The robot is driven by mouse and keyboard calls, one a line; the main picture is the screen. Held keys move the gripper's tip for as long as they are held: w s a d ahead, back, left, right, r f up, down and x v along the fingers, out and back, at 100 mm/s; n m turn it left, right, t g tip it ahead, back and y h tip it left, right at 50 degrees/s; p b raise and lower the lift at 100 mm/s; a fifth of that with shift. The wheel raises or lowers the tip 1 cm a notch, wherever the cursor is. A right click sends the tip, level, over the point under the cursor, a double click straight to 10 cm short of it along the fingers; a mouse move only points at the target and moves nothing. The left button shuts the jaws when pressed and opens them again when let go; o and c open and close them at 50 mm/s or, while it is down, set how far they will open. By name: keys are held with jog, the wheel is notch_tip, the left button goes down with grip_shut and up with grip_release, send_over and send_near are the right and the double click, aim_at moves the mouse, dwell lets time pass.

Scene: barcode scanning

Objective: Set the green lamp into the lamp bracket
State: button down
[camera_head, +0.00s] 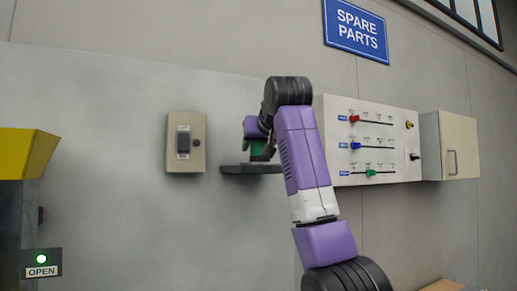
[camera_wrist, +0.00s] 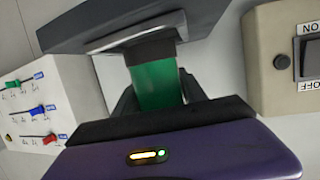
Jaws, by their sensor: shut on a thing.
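The green lamp (camera_wrist: 157,84) is between my gripper's dark fingers (camera_wrist: 157,95) in the wrist view, and the gripper is shut on it. Its dark end points at the dark grey lamp bracket (camera_wrist: 120,22) and reaches its edge or opening; I cannot tell how deep it sits. In the head view the bracket (camera_head: 240,169) is a dark shelf on the wall. A bit of the green lamp (camera_head: 257,151) shows just above it, upright below my gripper (camera_head: 258,141). My arm hides the bracket's right end.
A beige switch box (camera_head: 186,143) is on the wall left of the bracket. A panel with red, blue and green sliders (camera_head: 371,145) and a beige cabinet (camera_head: 455,145) are to the right. A yellow-topped unit (camera_head: 25,155) with an OPEN sign (camera_head: 41,264) stands far left.

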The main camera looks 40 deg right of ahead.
jog(key=shift+f, duration=0.4)
jog(key=shift+f, duration=0.2)
jog(key=c, duration=0.6)
grip_release()
jog(key=shift+c, duration=0.2)
jog(key=shift+r, duration=0.1)
jog(key=shift+r, duration=0.2)
jog(key=b+v, duration=0.5)
jog(key=v, duration=0.7)
